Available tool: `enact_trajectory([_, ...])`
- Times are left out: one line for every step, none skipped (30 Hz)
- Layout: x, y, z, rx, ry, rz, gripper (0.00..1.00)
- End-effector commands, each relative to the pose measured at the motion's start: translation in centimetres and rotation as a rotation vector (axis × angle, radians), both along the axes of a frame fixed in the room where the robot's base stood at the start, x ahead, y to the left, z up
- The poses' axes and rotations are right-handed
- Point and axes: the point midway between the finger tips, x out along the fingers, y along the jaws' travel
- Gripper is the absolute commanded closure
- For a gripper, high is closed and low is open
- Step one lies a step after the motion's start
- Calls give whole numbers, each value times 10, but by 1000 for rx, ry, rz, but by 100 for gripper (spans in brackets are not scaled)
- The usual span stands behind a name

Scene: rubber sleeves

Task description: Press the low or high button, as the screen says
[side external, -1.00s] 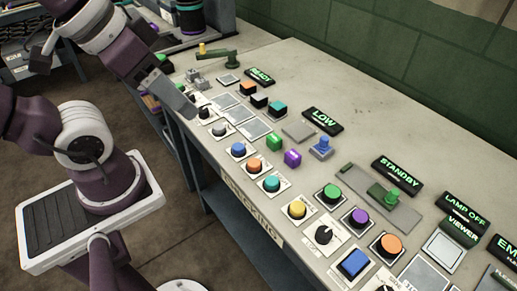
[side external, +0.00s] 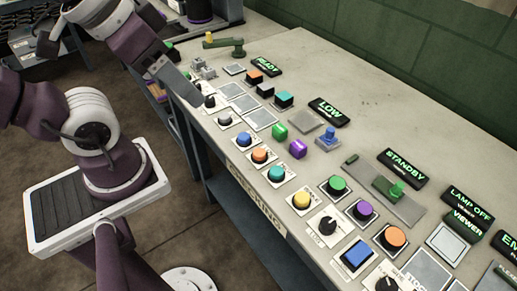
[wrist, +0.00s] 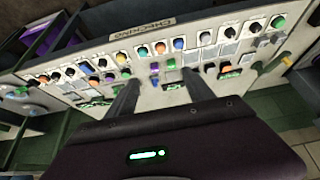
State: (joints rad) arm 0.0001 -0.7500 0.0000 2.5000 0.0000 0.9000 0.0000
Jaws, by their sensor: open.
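The lit screen (side external: 328,112) at the back of the console reads "LOW". In front of it are a grey square plate (side external: 306,121) and a blue raised control (side external: 327,141). A row of round buttons includes blue (side external: 244,139), orange (side external: 260,155), teal (side external: 277,174) and yellow (side external: 301,201); their labels are too small to read, so I cannot tell which is low or high. My gripper (wrist: 160,78) is open and empty in the wrist view, its fingers spread over the console. In the side view it hangs at the console's left end.
The back strip of the worktop (side external: 345,80) is bare before the green wall.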

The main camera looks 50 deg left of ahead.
Motion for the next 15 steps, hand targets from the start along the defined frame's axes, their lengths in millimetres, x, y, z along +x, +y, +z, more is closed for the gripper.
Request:
enact_trajectory([0,0,0,0,0,0,39])
enact_trajectory([0,0,0,0,0,0,39])
enact_trajectory([0,0,0,0,0,0,39])
enact_trajectory([0,0,0,0,0,0,39])
enact_trajectory([0,0,0,0,0,0,39])
enact_trajectory([0,0,0,0,0,0,39])
enact_trajectory([0,0,0,0,0,0,43])
enact_trajectory([0,0,0,0,0,0,49])
enact_trajectory([0,0,0,0,0,0,57])
enact_trajectory([0,0,0,0,0,0,62])
enact_trajectory([0,0,0,0,0,0,68])
enact_trajectory([0,0,0,0,0,0,76])
enact_trajectory([0,0,0,0,0,0,82])
enact_trajectory([0,0,0,0,0,0,88])
enact_trajectory([0,0,0,0,0,0,96])
